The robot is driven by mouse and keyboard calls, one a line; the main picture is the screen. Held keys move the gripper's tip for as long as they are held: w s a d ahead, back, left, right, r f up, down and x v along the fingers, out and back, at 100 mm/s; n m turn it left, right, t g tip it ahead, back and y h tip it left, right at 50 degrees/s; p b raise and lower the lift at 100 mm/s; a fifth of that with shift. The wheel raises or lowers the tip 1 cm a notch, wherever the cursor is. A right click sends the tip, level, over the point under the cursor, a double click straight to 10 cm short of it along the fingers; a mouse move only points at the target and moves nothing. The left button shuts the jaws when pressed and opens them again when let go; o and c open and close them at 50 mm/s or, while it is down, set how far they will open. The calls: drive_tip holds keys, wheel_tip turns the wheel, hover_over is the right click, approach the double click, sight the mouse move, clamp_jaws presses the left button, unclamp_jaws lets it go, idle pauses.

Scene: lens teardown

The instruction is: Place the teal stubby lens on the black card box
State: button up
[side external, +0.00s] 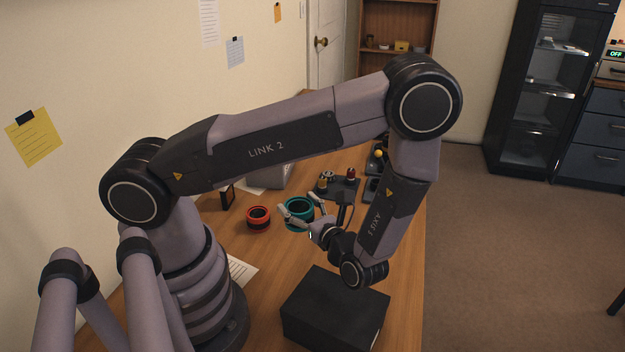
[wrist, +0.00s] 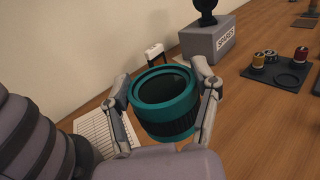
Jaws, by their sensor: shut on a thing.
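The teal stubby lens (side external: 299,226) is between the fingers of my gripper (side external: 300,204) in the side view. In the wrist view the lens (wrist: 166,114) shows its teal rim, dark opening and dark ribbed band. My gripper (wrist: 162,88) is shut on it there, with one finger on each side. I cannot tell whether the lens clears the table. The black card box (side external: 334,308) stands at the table's front right, nearer the camera than my gripper, with its flat top bare. The box is not in the wrist view.
A red-and-black ring-shaped part (side external: 258,219) stands left of the lens. A dark tray (side external: 343,190) with small parts lies behind, near the table's right side. A grey SPARES box (wrist: 208,42) is at the back. A paper sheet (wrist: 95,135) lies on the wooden table.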

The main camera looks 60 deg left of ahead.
drive_tip(key=s+d+n+g+h, duration=0.1)
drive_tip(key=s+n+g+h, duration=1.2)
drive_tip(key=n+g+h, duration=0.45)
drive_tip(key=w+d+r+n+t+h, duration=0.3)
drive_tip(key=d+n+t+h, duration=0.5)
drive_tip(key=d+h, duration=0.5)
drive_tip(key=n+t+h, duration=0.5)
drive_tip(key=n+t, duration=0.3)
drive_tip(key=t, duration=0.1)
hover_over(337, 302)
wheel_tip(337, 302, down, 3)
drive_tip(key=shift+r, duration=0.1)
drive_tip(key=shift+g, duration=0.25)
drive_tip(key=shift+f, duration=2.2)
